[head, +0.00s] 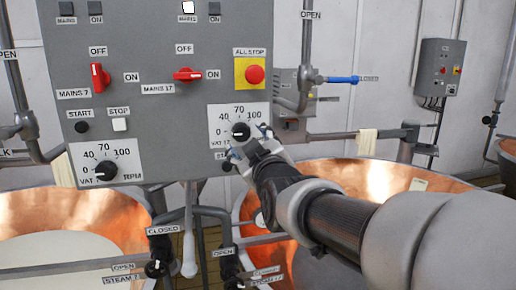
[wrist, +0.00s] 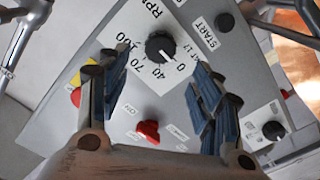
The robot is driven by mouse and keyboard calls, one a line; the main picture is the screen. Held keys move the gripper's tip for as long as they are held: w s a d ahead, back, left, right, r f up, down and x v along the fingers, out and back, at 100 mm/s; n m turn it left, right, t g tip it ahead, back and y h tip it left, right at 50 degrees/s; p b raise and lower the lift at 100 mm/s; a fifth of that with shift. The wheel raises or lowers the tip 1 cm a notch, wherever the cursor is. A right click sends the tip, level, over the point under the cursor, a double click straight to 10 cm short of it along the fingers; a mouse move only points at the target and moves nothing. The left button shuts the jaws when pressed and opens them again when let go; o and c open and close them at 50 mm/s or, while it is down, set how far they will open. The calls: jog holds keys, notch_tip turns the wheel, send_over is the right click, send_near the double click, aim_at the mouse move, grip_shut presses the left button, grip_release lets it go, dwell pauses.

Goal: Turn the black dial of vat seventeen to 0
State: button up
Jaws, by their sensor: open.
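The black dial (wrist: 160,47) sits on a white scale plate whose small print appears to read vat 17. In the wrist view its white mark points down and right, between 40 and 0 and nearer 0. In the head view it is the right-hand dial (head: 240,130), its mark unclear. My gripper (wrist: 154,80) is open, one finger to each side in front of the dial, with nothing between them. I cannot tell whether a finger touches it. In the head view my gripper (head: 250,147) is just below the dial, hiding the plate's lower part.
A second black dial (head: 105,170) is lower left on the grey panel (head: 150,45). Two red switches (head: 100,77) and a red all-stop button (head: 255,75) stick out above. A black start button (wrist: 225,21) is near the dial. Copper vats (head: 330,185) stand below.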

jog(key=shift+v, duration=1.25)
jog(key=s+d+f+m+g+h, duration=0.1)
jog(key=s+d+f+m+g, duration=0.2)
jog(key=s+f, duration=0.5)
jog(key=s+d+f+m+g+h, duration=0.2)
jog(key=s+d+f+g, duration=0.3)
jog(key=s, duration=0.9)
jog(key=s+d+f+m+g+h, duration=0.2)
jog(key=s+d+f+m+g, duration=0.2)
jog(key=s+d+f, duration=0.4)
notch_tip(320, 180, down, 4)
jog(key=s+m, duration=0.1)
jog(key=s, duration=0.2)
jog(key=shift+d+g, duration=0.25)
jog(key=shift+g, duration=0.15)
jog(key=shift+o, duration=0.5)
jog(key=shift+r, duration=0.1)
